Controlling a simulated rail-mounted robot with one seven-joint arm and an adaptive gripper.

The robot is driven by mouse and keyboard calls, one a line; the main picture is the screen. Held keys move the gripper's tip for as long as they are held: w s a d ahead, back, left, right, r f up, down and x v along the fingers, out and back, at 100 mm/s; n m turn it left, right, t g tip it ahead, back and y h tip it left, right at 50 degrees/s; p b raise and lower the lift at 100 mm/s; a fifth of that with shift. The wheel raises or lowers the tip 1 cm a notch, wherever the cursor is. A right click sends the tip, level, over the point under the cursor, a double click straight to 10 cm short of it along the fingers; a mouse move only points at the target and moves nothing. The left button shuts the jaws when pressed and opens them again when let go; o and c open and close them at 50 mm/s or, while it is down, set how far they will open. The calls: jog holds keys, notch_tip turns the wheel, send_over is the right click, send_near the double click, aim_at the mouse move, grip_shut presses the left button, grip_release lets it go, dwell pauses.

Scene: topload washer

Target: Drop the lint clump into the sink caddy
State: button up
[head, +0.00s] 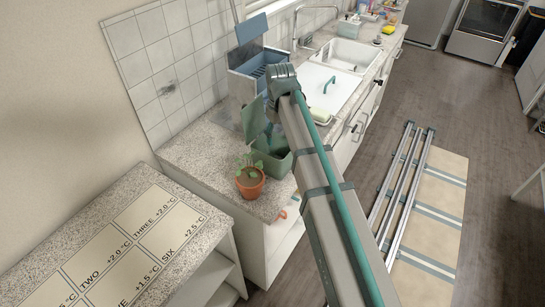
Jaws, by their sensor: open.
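I cannot make out a lint clump in the head view. A small grey-green open holder (349,28) stands at the far end of the sink and may be the sink caddy; its inside is too small to read. My arm reaches up the middle of the picture to a rounded grey joint left of the sink. My gripper does not show; the arm hides what lies beyond that joint.

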notch_tip(320, 180, up, 11)
jog(key=shift+r, duration=0.15)
dwell(0.6)
